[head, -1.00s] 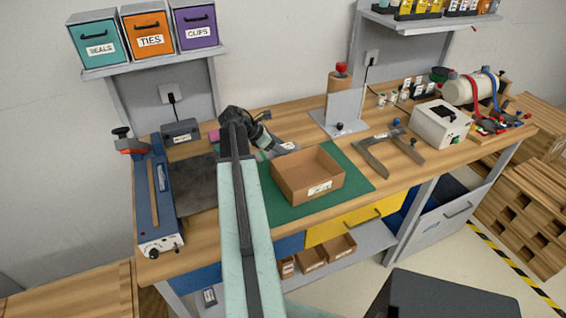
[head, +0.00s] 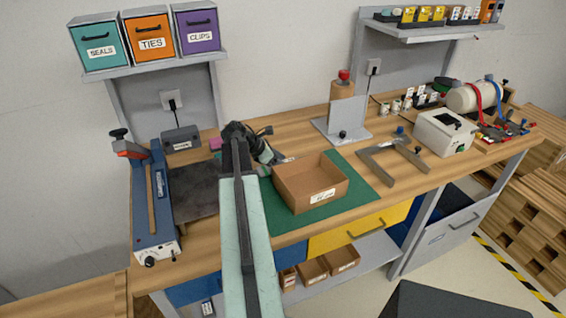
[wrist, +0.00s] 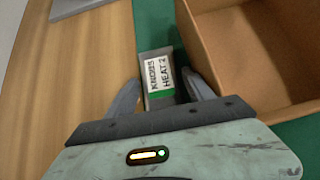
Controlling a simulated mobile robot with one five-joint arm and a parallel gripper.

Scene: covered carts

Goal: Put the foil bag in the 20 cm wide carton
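The foil bag (wrist: 158,75) is a narrow grey packet with a white label reading "KNOBS HEAT 2" and a green patch. In the wrist view it lies between and just beyond my fingertips, beside the carton. My gripper (wrist: 162,82) looks open, one finger on each side of the bag; a firm grip does not show. In the head view my gripper (head: 268,158) is low over the bench, left of the carton. The open brown carton (head: 311,199) stands on the green mat and looks empty; it fills the right of the wrist view (wrist: 215,60).
A blue sealer (head: 155,215) and dark plate (head: 193,190) lie left. A grey upright stand (head: 345,118), a grey angled bracket (head: 385,165) and a white box (head: 443,135) stand right. Small cartons (head: 313,270) sit on the shelf below. The green mat (head: 360,182) is clear right of the carton.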

